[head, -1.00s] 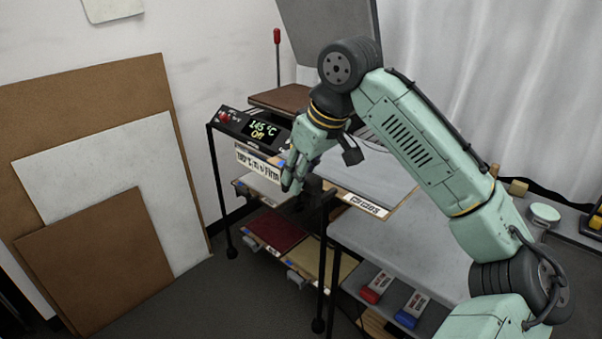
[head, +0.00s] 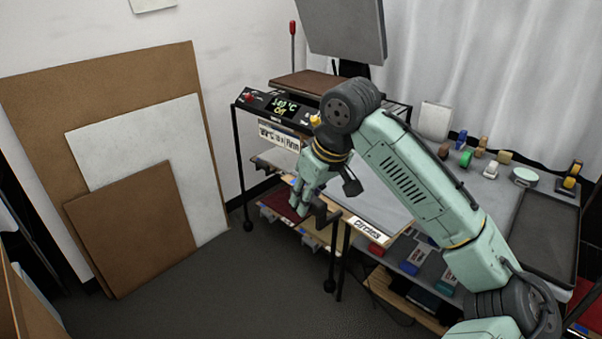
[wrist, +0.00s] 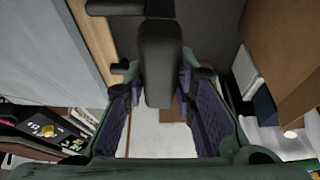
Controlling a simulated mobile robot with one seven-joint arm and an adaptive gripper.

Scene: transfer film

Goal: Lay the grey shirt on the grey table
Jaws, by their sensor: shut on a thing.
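My gripper (head: 314,207) is shut on a dark handle (wrist: 158,60); the bar shows between its fingers in the wrist view. Next to it is a flat tan-edged board labelled "Circles" (head: 366,229), with a smooth grey top (head: 378,190) that may be the grey shirt; no folds or sleeves show. A board's tan edge and pale surface (wrist: 45,45) also show at the left of the wrist view. The handle seems to belong to this board, but the joint is hidden. The grey table (head: 488,203) lies right of and behind the board, partly hidden by my arm. I cannot tell whether they touch.
The heat press with its lit display (head: 280,108) stands behind my gripper; its grey plate (head: 345,28) is raised. A red board (head: 283,202) sits on the shelf below. Boards (head: 135,230) lean left.

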